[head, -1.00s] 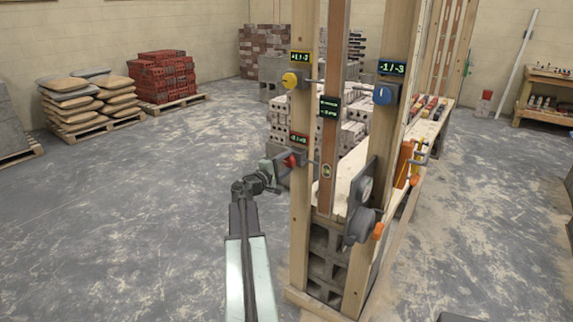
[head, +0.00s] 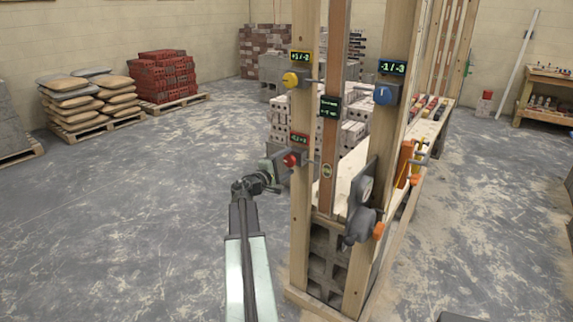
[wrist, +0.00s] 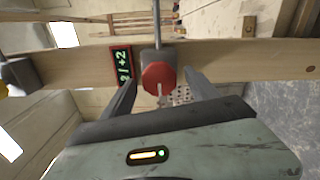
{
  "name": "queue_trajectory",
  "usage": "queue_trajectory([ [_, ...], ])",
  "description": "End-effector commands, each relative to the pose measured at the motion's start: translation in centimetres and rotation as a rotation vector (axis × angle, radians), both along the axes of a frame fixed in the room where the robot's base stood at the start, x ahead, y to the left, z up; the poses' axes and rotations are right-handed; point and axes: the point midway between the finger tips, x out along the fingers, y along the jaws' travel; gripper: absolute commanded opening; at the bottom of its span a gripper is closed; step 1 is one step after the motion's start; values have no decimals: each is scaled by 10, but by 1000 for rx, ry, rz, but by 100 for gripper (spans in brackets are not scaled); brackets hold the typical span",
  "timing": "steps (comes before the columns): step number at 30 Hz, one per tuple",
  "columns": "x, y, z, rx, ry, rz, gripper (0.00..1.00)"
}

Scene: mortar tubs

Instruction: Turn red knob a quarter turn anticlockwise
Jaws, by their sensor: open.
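The red knob (head: 290,160) sits on a grey block on the left wooden post (head: 301,215), below a small display (head: 299,139). In the wrist view the red knob (wrist: 159,76) is octagonal with a pale pointer line towards the bottom of the picture. The red-framed display (wrist: 121,66) beside it seems to read about 2 in green digits. My gripper (wrist: 160,82) is open, one finger on each side of the knob. I see gaps between the fingers and the knob. In the head view my gripper (head: 277,167) is just left of the knob.
A yellow knob (head: 291,80) is higher on the same post, and a blue knob (head: 382,95) is on the right post. A grey device with an orange part (head: 378,231) hangs lower right.

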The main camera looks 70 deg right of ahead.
Motion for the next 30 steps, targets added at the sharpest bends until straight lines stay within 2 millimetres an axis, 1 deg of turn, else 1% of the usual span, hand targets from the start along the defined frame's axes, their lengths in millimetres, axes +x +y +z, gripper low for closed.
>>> queue_trajectory([
  [5,4,22,0,0,0,1,69],
  [9,11,49,0,0,0,2,69],
  [13,17,70,-1,0,0,1,69],
  [16,19,75,-1,0,0,0,69],
  [28,19,74,-1,0,0,-1,69],
  [29,21,74,-1,0,0,2,69],
  [30,27,77,-1,0,0,10,69],
])
